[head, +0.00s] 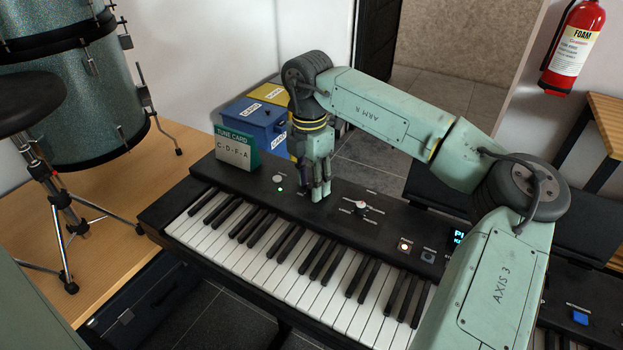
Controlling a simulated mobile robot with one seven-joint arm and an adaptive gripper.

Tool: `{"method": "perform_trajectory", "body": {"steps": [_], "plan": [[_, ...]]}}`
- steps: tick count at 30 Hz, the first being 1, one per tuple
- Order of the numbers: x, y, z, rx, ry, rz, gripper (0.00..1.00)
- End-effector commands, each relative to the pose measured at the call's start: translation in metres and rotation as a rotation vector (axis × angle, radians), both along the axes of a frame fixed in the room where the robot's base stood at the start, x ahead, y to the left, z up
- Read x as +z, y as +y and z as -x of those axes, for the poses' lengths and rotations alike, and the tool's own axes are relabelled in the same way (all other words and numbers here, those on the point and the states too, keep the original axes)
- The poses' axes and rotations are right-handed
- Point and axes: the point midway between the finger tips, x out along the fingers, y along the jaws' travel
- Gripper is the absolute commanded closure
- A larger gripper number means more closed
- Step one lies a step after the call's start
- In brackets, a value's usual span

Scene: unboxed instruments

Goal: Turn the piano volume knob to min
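The piano (180,208) is a black keyboard with white and black keys and a control panel behind them. The labels are too small to read, so I cannot tell which is the volume knob. My gripper (317,195) points down at the panel between these two controls. A dark shape beside its fingers is partly hidden. Whether its fingers are apart or closed is unclear.
A tune card (236,148) reading C-D-F-A stands at the piano's left end. My forearm covers the piano's right end. Drums (75,95) stand at the left.

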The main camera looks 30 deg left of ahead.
Motion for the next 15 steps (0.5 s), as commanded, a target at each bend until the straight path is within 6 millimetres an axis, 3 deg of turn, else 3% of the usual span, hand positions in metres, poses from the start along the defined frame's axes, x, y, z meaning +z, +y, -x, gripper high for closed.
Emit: {"method": "perform_trajectory", "body": {"steps": [3,15], "plan": [[0.0001,0.0000,0.0001,0.000,0.000,0.000,0.62],[0.0004,0.0001,0.0002,0.000,0.000,0.000,0.89]]}}
